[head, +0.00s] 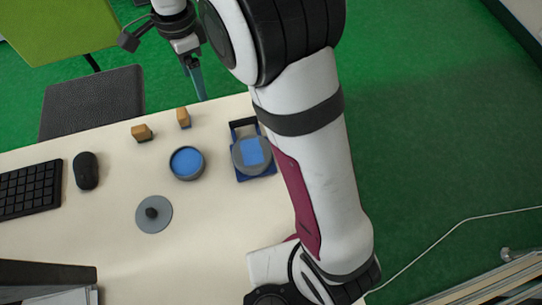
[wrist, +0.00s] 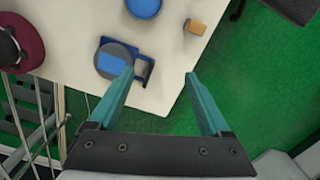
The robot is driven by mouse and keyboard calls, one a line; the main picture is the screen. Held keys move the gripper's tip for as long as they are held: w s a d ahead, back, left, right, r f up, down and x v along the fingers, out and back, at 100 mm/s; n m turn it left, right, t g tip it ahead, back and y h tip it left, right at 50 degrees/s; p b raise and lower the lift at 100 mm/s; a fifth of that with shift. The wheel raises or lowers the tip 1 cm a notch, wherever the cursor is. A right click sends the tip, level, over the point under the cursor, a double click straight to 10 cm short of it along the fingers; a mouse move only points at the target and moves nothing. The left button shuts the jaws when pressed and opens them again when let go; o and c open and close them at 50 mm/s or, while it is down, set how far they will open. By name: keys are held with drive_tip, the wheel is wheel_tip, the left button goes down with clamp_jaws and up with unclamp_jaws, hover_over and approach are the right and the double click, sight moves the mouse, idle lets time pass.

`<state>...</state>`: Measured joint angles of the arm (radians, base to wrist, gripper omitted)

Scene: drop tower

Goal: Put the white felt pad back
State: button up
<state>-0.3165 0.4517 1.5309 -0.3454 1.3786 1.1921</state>
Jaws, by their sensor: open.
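I cannot make out a white felt pad for certain in either view. A blue stand with a dark upright frame (head: 243,124) is near the table's right edge; a grey round piece (head: 239,158) with a blue square on top sits on it. The stand also shows in the wrist view (wrist: 145,70). A round grey-rimmed tub (head: 187,163) with a blue inside stands left of it. A grey disc with a black knob (head: 164,224) lies nearer. My gripper (head: 198,84) is open and empty, beyond the table's far edge; its teal fingers (wrist: 160,74) are spread apart.
Two small wooden blocks (head: 142,133) (head: 184,118) stand near the table's far edge. A black mouse (head: 86,170) and keyboard (head: 28,188) are at the left. A dark chair (head: 92,101) stands beyond the table. The table's front middle is clear.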

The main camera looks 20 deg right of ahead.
drive_tip(key=s+d+r+n, duration=0.3)
drive_tip(key=s+d+r, duration=0.15)
drive_tip(key=s, duration=0.25)
drive_tip(key=s+d+f+n, duration=0.1)
drive_tip(key=s+d+n, duration=0.2)
drive_tip(key=s, duration=0.7)
drive_tip(key=s+d+f+n+y, duration=0.1)
drive_tip(key=s+d+f+n, duration=0.1)
drive_tip(key=s, duration=0.8)
drive_tip(key=shift+s+d+f+n, duration=0.15)
drive_tip(key=shift+d+f+n, duration=0.05)
drive_tip(key=shift+d+n, duration=0.4)
